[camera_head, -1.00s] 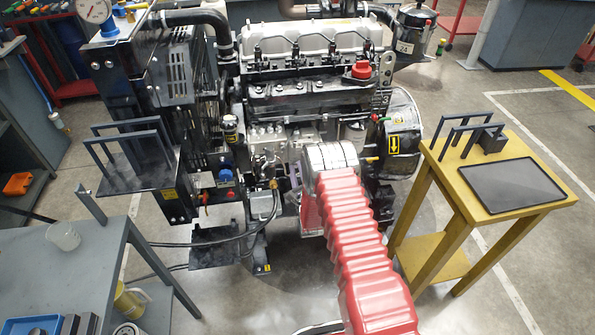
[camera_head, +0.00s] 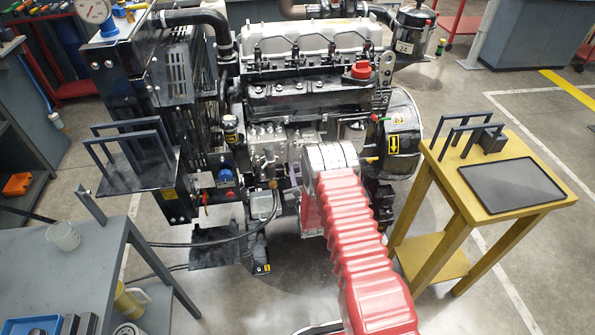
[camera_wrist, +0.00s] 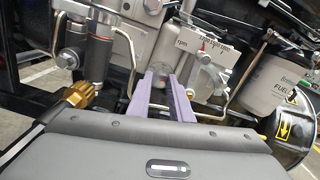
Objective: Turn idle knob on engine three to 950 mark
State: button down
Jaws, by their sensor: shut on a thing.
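The engine (camera_head: 300,85) stands in front of me in the head view. In the wrist view, my gripper (camera_wrist: 162,74) has its two purple fingers close together on a small grey knob (camera_wrist: 160,67) on the engine's side. The fingertips cover part of the knob. In the head view my red-sleeved arm hides the knob and most of the gripper.
A brass fitting (camera_wrist: 82,95) and thin metal pipes lie close to the left of my gripper. A white fuel filter (camera_wrist: 270,90) is to the right. A yellow stand (camera_head: 440,170) with a black tray is right of my arm, and a grey bench (camera_head: 70,265) is at left.

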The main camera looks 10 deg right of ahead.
jog(key=c, duration=1.9)
grip_release()
jog(key=shift+s+d+f, duration=0.1)
jog(key=shift+s+f, duration=0.05)
jog(key=shift+f, duration=0.2)
jog(key=o, duration=0.3)
jog(key=shift+r, duration=0.2)
jog(key=s, duration=1.3)
jog(key=shift+s, duration=0.35)
jog(key=shift+c, duration=0.4)
